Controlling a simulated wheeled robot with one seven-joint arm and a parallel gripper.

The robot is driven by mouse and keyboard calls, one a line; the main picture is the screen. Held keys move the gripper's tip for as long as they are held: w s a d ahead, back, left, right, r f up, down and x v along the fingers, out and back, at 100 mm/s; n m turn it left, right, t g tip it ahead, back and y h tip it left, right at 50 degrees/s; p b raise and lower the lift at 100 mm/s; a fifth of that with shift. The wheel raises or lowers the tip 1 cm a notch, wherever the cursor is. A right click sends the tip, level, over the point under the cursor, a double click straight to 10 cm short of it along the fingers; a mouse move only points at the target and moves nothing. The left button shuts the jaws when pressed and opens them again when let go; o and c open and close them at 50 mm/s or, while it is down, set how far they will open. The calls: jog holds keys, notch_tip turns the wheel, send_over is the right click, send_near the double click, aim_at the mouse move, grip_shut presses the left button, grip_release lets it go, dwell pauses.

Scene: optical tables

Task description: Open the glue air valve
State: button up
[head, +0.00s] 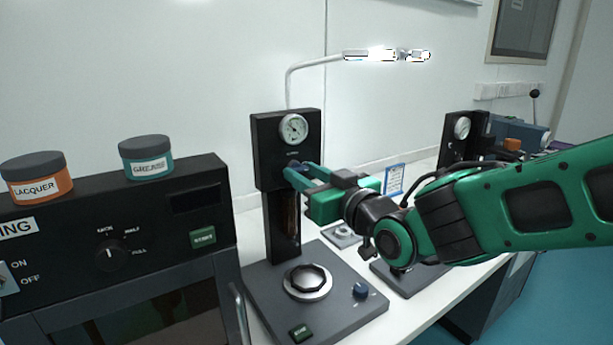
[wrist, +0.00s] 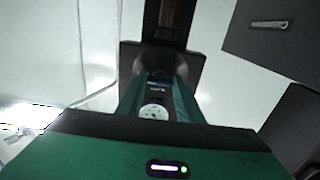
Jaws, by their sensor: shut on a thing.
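A black upright dispenser (head: 268,228) with a round white gauge (head: 294,128) stands on a grey base on the bench. Just below the gauge, a dark blue valve knob (head: 294,163) shows partly on its front face. My gripper (head: 291,171) reaches in from the right and is shut on this knob, whose grip area is mostly hidden by the fingers. In the wrist view my green fingers (wrist: 160,85) close in at the dispenser's front, with the gauge (wrist: 153,112) showing between them. The valve's turn position cannot be made out.
A black oven-like unit with lacquer (head: 37,178) and grease (head: 146,158) jars stands left. A second gauge unit (head: 460,135) stands behind my arm.

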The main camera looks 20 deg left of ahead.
jog(key=shift+w+d+r, duration=0.25)
jog(key=shift+w, duration=0.1)
jog(key=o, duration=1.1)
jog(key=shift+s+a+f, duration=0.1)
jog(key=shift+s, duration=0.1)
jog(key=shift+s, duration=0.1)
jog(key=v, duration=1)
jog(key=shift+d, duration=0.4)
